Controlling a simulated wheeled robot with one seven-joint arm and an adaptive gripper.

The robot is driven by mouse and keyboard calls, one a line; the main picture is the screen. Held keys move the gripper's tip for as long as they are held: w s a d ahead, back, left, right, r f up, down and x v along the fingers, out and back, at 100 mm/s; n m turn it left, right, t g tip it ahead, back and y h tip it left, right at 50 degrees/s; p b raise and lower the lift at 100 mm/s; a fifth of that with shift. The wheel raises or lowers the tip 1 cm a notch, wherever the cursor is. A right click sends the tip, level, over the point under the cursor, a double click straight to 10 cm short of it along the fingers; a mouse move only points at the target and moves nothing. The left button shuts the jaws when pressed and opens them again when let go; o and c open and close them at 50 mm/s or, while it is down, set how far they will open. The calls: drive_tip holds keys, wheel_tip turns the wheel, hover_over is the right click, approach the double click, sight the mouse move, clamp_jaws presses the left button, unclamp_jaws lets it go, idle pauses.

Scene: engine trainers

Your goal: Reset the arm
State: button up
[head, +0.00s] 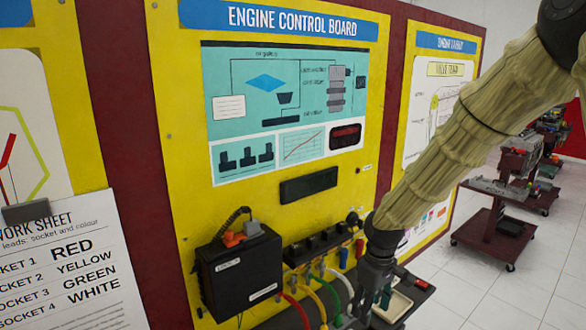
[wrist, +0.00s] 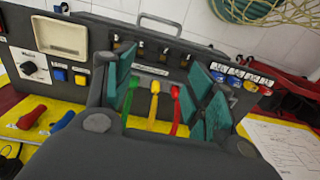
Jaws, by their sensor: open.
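My gripper (head: 372,292) hangs at the lower right of the yellow engine control board (head: 180,150), with my arm reaching down from the upper right. In the wrist view the teal finger pads (wrist: 162,85) stand well apart, and nothing is clamped between them. A green lead (wrist: 131,92), a yellow lead (wrist: 154,98) and a red lead (wrist: 175,105) show beyond and between the fingers. In the head view the red, yellow, green and white leads (head: 318,298) rise to the board's lower edge, left of my gripper. Their plug ends are partly hidden.
A black box (head: 240,277) with an orange connector juts out left of the leads. A pale tray (head: 392,306) lies just right of my gripper. A work sheet (head: 70,265) hangs at left. Carts (head: 497,215) stand at right on open tiled floor (head: 500,295).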

drive_tip(key=s+f+m+b, duration=0.1)
drive_tip(key=s+f, duration=0.3)
drive_tip(key=f, duration=0.5)
drive_tip(key=s+a+f+m+y+b, duration=0.15)
drive_tip(key=s+f, duration=0.25)
drive_tip(key=f, duration=0.5)
drive_tip(key=s+f+m+b, duration=0.15)
drive_tip(key=s+f, duration=0.25)
drive_tip(key=f, duration=0.6)
drive_tip(key=s+d+f+m+b, duration=0.1)
drive_tip(key=s+d+f+b, duration=0.1)
drive_tip(key=s+f, duration=0.6)
drive_tip(key=s+d+f+m+h+b, duration=0.1)
drive_tip(key=s+d+f+m+b, duration=0.1)
drive_tip(key=s+f, duration=0.6)
drive_tip(key=s, duration=0.6)
drive_tip(key=shift+d+m+b, duration=0.3)
drive_tip(key=shift+d+b, duration=0.05)
drive_tip(key=shift+b, duration=0.05)
drive_tip(key=shift+h, duration=0.25)
